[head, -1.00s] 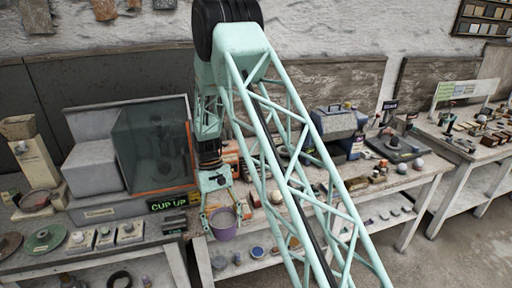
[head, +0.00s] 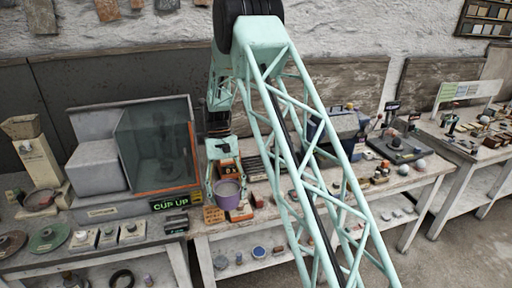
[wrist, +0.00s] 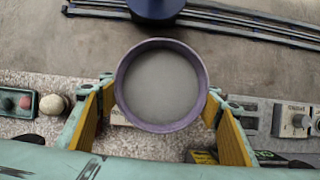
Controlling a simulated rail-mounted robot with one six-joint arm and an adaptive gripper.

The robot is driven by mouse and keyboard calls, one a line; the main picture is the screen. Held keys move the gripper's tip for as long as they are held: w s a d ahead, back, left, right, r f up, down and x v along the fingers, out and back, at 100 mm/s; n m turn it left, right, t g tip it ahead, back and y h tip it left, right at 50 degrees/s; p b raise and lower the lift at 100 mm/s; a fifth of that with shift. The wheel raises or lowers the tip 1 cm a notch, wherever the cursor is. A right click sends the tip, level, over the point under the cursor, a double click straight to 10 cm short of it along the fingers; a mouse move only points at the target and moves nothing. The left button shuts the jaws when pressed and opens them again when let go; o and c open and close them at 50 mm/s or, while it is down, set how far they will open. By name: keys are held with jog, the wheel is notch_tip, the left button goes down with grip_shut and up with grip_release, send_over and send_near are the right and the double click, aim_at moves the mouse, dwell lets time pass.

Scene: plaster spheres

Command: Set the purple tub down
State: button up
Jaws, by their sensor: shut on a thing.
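The purple tub (head: 229,193) is upright between the fingers of my gripper (head: 227,183), which is shut on it. In the wrist view the tub's purple rim (wrist: 160,127) is seen from above, with grey material inside. Yellow-faced fingers grip the tub from left and right, and its base is hidden. In the head view the tub shows over the front part of the middle bench (head: 330,208). I cannot tell whether it touches the bench.
A glass-fronted machine (head: 158,140) with a green "CUP UP" sign (head: 170,202) stands to the left. Orange and dark boxes (head: 256,168) are close behind and right of the tub. A dark blue round thing (wrist: 156,8) and metal rails (wrist: 250,25) lie beyond it in the wrist view.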

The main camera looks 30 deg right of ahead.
aim_at(229, 187)
jog(key=w+d+r, duration=0.1)
jog(key=w+r+m, duration=0.1)
jog(key=shift+w+d+y+p, duration=0.3)
jog(key=shift+d+p, duration=0.05)
jog(key=shift+p, duration=0.05)
jog(key=w+d+r+m+t+y+p, duration=0.1)
jog(key=w+d+r+m+t+p, duration=0.3)
jog(key=w+d+m, duration=0.6)
jog(key=w+d+r+m+t+y+p, duration=0.1)
jog(key=w+d+m+t+p, duration=0.3)
jog(key=w+d+m, duration=0.65)
jog(key=w+d+f+m+t+h+p, duration=0.1)
jog(key=w+d+f+m+p, duration=0.3)
jog(key=m, duration=0.7)
jog(key=shift+w+d+f+h+p, duration=0.25)
jog(key=shift+w+f+h+p, duration=0.45)
jog(key=shift+f+h, duration=0.25)
jog(key=shift+s+f, duration=0.1)
jog(key=shift+f, duration=0.05)
jog(key=shift+f+b, duration=1.1)
jog(key=shift+f, duration=1.45)
jog(key=shift+f, duration=0.5)
